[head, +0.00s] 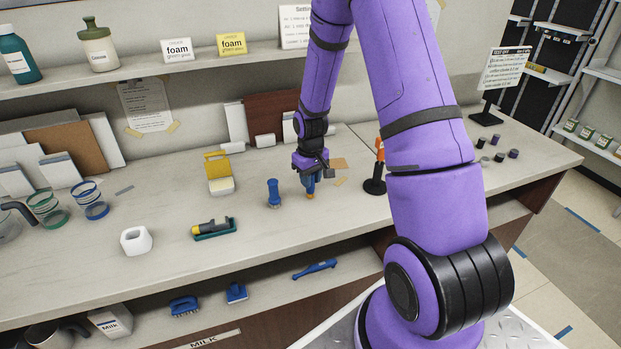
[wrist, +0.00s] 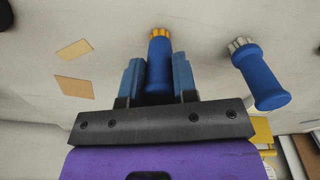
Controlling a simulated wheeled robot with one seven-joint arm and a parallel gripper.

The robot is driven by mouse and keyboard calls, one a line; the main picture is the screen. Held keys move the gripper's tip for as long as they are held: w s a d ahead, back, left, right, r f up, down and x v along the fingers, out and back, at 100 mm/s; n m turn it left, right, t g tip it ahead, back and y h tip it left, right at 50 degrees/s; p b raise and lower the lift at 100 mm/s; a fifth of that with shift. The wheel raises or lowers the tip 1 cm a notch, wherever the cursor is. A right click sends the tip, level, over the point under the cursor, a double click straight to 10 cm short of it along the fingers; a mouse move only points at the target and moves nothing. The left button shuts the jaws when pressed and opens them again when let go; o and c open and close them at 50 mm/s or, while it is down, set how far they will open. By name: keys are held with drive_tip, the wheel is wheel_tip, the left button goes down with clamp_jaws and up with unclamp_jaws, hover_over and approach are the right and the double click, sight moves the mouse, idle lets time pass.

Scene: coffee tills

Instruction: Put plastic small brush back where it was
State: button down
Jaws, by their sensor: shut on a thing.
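My gripper (head: 310,183) is over the counter and shut on a small blue brush with orange-yellow bristles. In the wrist view the held brush (wrist: 159,68) lies between the two blue fingers of my gripper (wrist: 158,80), its bristles pointing away from the palm. In the head view the fingers mostly hide it, and its orange tip (head: 311,196) points down, close to the counter; I cannot tell whether it touches. A second blue brush (head: 274,193) stands to the left, apart from my gripper; the wrist view shows its pale bristles and blue handle (wrist: 262,80).
A black stand with an orange top (head: 375,184) is close on the right. A yellow-lidded box (head: 219,174), a green tray (head: 214,230) and a white container (head: 136,240) are to the left. Blue brushes (head: 184,306) lie on the lower shelf. The counter's front is clear there.

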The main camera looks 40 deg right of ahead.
drive_tip(key=c, duration=0.9)
unclamp_jaws()
drive_tip(key=shift+f, duration=0.15)
wheel_tip(320, 180, up, 13)
drive_tip(key=s+a+r+t, duration=0.1)
drive_tip(key=s+a+r, duration=0.35)
drive_tip(key=r, duration=0.35)
drive_tip(key=s+a+r+t, duration=0.25)
drive_tip(key=s+r, duration=0.35)
drive_tip(key=r, duration=0.3)
drive_tip(key=s+a+r+t, duration=0.1)
drive_tip(key=s+a+r, duration=0.2)
drive_tip(key=s, duration=0.5)
drive_tip(key=s+a+r, duration=0.3)
drive_tip(key=s, duration=0.5)
drive_tip(key=shift+r+t, duration=0.2)
drive_tip(key=shift+t, duration=0.15)
